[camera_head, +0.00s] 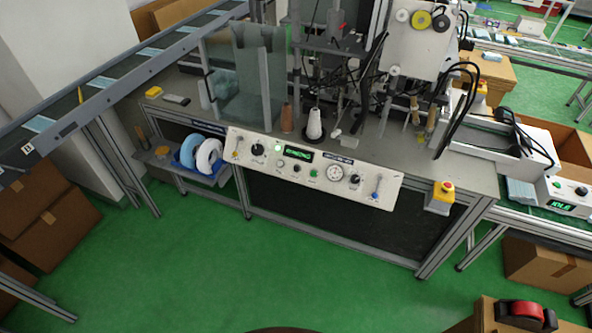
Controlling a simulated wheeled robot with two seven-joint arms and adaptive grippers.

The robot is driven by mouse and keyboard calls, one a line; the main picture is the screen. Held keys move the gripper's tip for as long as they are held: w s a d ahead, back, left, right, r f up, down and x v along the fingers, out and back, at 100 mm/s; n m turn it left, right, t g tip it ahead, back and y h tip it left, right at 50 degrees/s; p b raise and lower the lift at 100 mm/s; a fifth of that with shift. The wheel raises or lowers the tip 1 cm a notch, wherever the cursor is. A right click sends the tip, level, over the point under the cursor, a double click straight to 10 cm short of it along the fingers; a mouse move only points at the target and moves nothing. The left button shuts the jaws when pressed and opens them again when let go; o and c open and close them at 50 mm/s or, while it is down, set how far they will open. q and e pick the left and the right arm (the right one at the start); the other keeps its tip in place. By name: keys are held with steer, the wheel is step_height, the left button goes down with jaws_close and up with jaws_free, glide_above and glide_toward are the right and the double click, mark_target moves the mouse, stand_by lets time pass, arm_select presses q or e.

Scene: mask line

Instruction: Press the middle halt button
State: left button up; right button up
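A yellow box with a red mushroom-shaped halt button (447,187) is mounted at the right end of the front edge of the middle machine table. A second yellow box with a reddish top (481,88) stands farther back on the right, partly hidden by black cables; I cannot tell for sure that it is a halt button. The white control panel (310,168) with knobs, a green display and small buttons runs along the table front, left of the near halt button. Neither of my grippers is in view, and nothing touches the near button.
A conveyor (100,100) carrying light blue masks runs along the left. Cardboard boxes (50,215) stack at lower left. A box with a red tape dispenser (524,314) is at lower right. The green floor (270,270) before the table is clear.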

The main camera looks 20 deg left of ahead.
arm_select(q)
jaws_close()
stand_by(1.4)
